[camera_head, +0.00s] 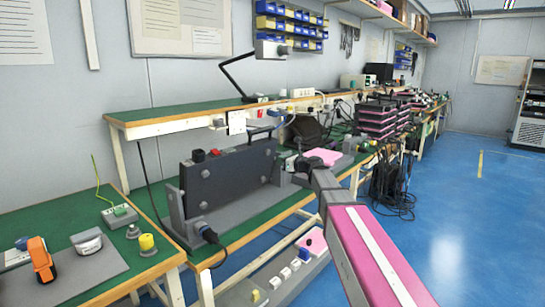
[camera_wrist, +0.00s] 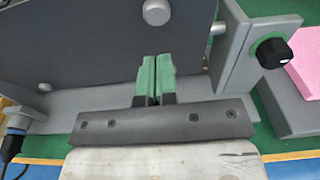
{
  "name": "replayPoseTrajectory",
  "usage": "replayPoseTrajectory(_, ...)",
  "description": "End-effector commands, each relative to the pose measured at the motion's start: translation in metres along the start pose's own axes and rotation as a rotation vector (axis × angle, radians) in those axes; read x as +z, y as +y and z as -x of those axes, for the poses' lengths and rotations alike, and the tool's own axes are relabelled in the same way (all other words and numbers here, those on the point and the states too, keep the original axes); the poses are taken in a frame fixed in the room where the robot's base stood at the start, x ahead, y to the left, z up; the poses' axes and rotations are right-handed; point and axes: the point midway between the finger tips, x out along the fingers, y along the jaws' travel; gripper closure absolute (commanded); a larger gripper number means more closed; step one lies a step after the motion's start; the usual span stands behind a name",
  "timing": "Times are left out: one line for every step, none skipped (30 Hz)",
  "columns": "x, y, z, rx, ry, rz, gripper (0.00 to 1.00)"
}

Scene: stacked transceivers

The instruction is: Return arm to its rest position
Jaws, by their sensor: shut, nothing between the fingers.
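My gripper (camera_wrist: 156,58) shows in the wrist view with its two green fingertips together and nothing between them. The fingertips point at the front of a dark panel-like unit (camera_wrist: 70,45) held in a grey stand (camera_wrist: 238,75). From the picture I cannot tell whether they touch it. In the head view my pink and grey arm reaches from the lower right toward the right end of this dark unit (camera_head: 228,178). The fingertips cannot be made out there.
Stacked dark and pink units (camera_head: 378,118) stand farther back. A yellow-topped part (camera_head: 147,243) is at the front left. The blue floor (camera_head: 470,230) is clear at right.

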Motion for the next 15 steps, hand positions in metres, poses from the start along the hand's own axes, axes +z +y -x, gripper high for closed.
replayPoseTrajectory(-0.006, 0.002, 0.003, 0.003, 0.014, 0.023, 1.0)
replayPoseTrajectory(-0.011, 0.004, 0.006, 0.006, 0.027, 0.047, 1.0)
replayPoseTrajectory(-0.021, 0.007, 0.01, 0.013, 0.052, 0.091, 1.0)
replayPoseTrajectory(-0.03, 0.01, 0.014, 0.02, 0.077, 0.135, 1.0)
replayPoseTrajectory(-0.041, 0.013, 0.019, 0.029, 0.105, 0.185, 1.0)
replayPoseTrajectory(-0.058, 0.018, 0.027, 0.046, 0.148, 0.262, 1.0)
replayPoseTrajectory(-0.072, 0.023, 0.034, 0.064, 0.184, 0.326, 1.0)
replayPoseTrajectory(-0.087, 0.027, 0.042, 0.083, 0.224, 0.397, 1.0)
replayPoseTrajectory(-0.108, 0.033, 0.053, 0.117, 0.278, 0.492, 1.0)
replayPoseTrajectory(-0.123, 0.037, 0.062, 0.145, 0.317, 0.564, 1.0)
replayPoseTrajectory(-0.138, 0.042, 0.071, 0.179, 0.358, 0.636, 1.0)
replayPoseTrajectory(-0.159, 0.048, 0.085, 0.228, 0.411, 0.733, 1.0)
replayPoseTrajectory(-0.174, 0.053, 0.095, 0.269, 0.449, 0.804, 1.0)
replayPoseTrajectory(-0.19, 0.058, 0.107, 0.314, 0.488, 0.875, 1.0)
replayPoseTrajectory(-0.209, 0.064, 0.123, 0.379, 0.537, 0.969, 1.0)
